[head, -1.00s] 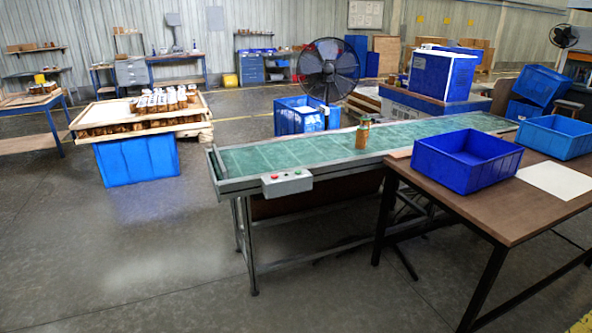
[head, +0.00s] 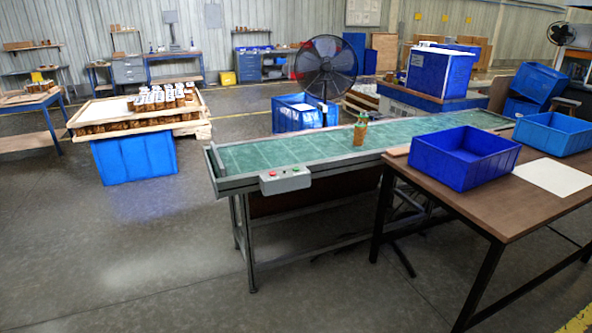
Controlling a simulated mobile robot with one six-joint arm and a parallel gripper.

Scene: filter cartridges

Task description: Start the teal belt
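The teal belt (head: 285,152) runs on a grey metal frame from the middle left to the upper right. A grey control box (head: 285,180) is fixed on the near side of the frame, close to its left end. It carries a red button (head: 271,174) and a green button (head: 296,168). One filter cartridge (head: 360,131), orange-brown with a green top, stands upright on the belt near its middle. My gripper is not in view.
A brown table (head: 500,205) with an empty dark blue bin (head: 463,157) and a lighter blue bin (head: 553,134) stands at the right, against the belt's near side. A pallet-topped blue crate (head: 134,160) with cartridges stands left. The floor (head: 130,270) in front is open.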

